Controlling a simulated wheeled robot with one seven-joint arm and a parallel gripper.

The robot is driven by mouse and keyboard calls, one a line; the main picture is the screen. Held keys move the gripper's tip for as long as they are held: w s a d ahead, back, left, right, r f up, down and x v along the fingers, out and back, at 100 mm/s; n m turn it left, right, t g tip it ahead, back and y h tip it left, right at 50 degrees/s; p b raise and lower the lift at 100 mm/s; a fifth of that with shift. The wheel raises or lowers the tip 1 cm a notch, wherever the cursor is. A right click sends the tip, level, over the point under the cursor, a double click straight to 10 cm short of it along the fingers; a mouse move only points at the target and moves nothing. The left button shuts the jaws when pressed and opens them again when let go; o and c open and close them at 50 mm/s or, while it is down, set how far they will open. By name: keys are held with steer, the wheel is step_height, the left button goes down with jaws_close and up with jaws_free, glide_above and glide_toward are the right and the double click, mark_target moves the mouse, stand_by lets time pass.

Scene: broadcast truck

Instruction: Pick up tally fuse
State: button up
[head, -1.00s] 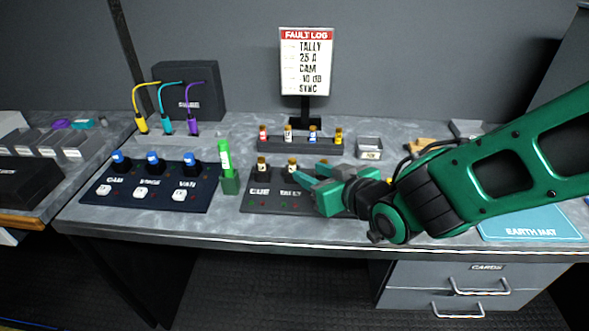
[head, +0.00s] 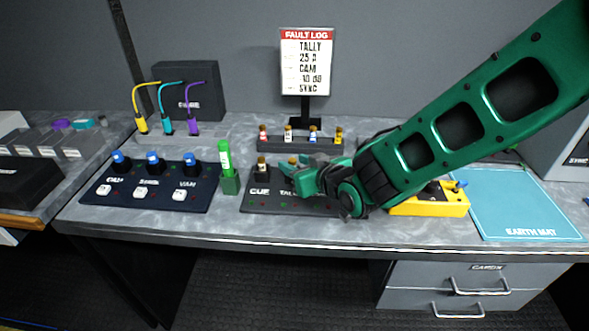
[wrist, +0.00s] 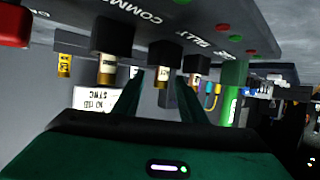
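The fuse panel (head: 262,203) is a dark sloped board on the bench with CUE and TALLY labels. The tally fuse (head: 292,160) is a small gold-capped cylinder in a black holder behind its label, partly hidden by my gripper. The cue fuse (head: 262,164) stands left of it. My gripper (head: 297,168) is at the tally fuse from the right. In the wrist view, tilted nearly upside down, the open fingers (wrist: 159,88) point at the tally fuse (wrist: 162,76), which shows between their tips. Contact cannot be told.
A rack of spare fuses (head: 300,145) stands behind the panel, with the fault log sign (head: 305,62) above. A green tester (head: 229,181) stands just left of the panel. A yellow device (head: 430,205) and the blue earth mat (head: 525,205) lie to the right.

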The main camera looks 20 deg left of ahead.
jaws_close()
steer(key=shift+r, duration=0.15)
